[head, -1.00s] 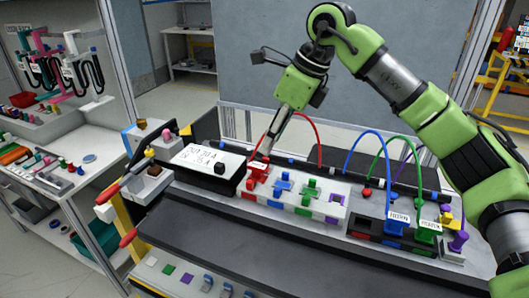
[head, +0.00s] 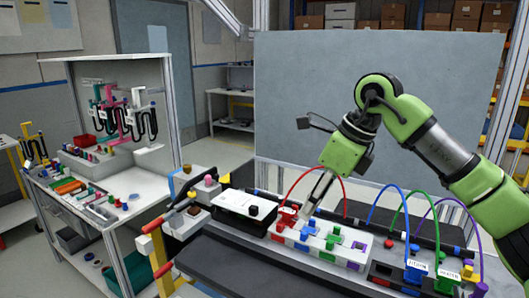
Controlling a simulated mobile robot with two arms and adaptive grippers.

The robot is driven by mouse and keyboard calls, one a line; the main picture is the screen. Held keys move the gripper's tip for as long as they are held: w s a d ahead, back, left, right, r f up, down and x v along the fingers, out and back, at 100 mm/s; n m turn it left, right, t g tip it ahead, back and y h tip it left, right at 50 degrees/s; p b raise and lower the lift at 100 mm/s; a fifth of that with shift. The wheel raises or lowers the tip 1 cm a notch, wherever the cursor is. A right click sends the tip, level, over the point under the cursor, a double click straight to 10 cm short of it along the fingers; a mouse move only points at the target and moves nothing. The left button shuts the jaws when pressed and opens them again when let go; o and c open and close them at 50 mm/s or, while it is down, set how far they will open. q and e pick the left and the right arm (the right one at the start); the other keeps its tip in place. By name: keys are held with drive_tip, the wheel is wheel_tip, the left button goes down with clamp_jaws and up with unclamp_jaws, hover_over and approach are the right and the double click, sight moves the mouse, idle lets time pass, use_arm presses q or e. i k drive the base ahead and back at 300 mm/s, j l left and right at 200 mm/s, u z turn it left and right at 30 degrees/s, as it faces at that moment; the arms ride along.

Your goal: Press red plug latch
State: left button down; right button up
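The red plug (head: 287,217) sits upright at the left end of the white connector block (head: 322,243), with a red cable arching up behind it. Whether its latch is pressed down is too small to tell. My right gripper (head: 310,208) points down just to the right of the red plug, above the blue plug (head: 308,227). Its narrow fingers look close together, with nothing visible between them. I cannot tell whether a fingertip touches either plug. My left gripper is not in view.
A green plug (head: 334,232) stands farther along the block. A black box with a white top (head: 245,204) stands to the left. Blue, green and purple cables arch at the right. A grey panel (head: 375,105) stands behind. A side bench (head: 125,165) holds loose parts.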

sight(280, 227)
drive_tip(key=k, duration=1.15)
